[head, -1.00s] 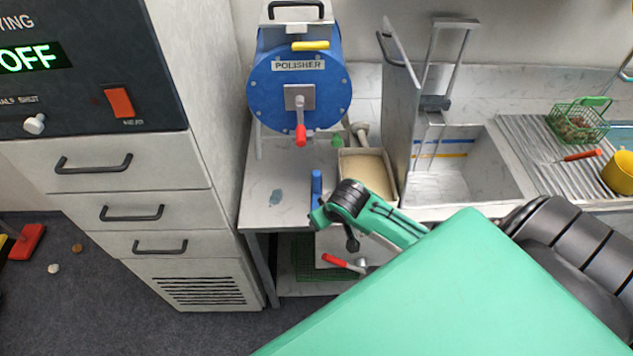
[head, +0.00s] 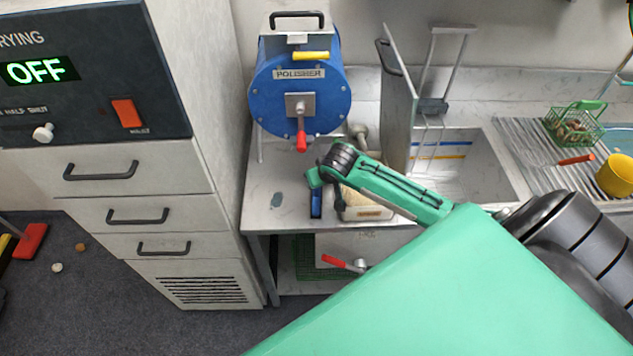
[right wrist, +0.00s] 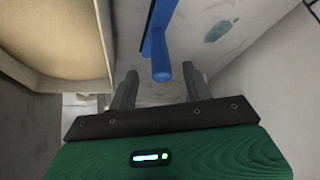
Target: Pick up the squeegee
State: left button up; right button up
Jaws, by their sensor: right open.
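The squeegee, seen as a blue bar (head: 316,204), is on the pale counter just left of the cream box. My arm partly covers it in the head view. In the right wrist view its blue handle (right wrist: 158,50) points toward my right gripper (right wrist: 160,88). The right gripper is open, with one finger on each side of the handle's near end and gaps on both sides. I cannot tell whether the handle end is fully between the fingers. The squeegee's far end is cut off there. My left gripper is not in view.
The cream box (head: 376,214) stands close beside the squeegee; its wall (right wrist: 55,80) is left of my gripper. A blue polisher (head: 299,95) stands behind. A sink (head: 462,180) lies to the right.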

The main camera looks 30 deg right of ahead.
aim_at(317, 195)
jog(key=shift+p+x, duration=1.25)
jog(key=shift+x, duration=1)
jog(key=shift+w+f, duration=0.3)
jog(key=shift+f, duration=0.15)
jog(key=shift+c, duration=0.2)
grip_shut()
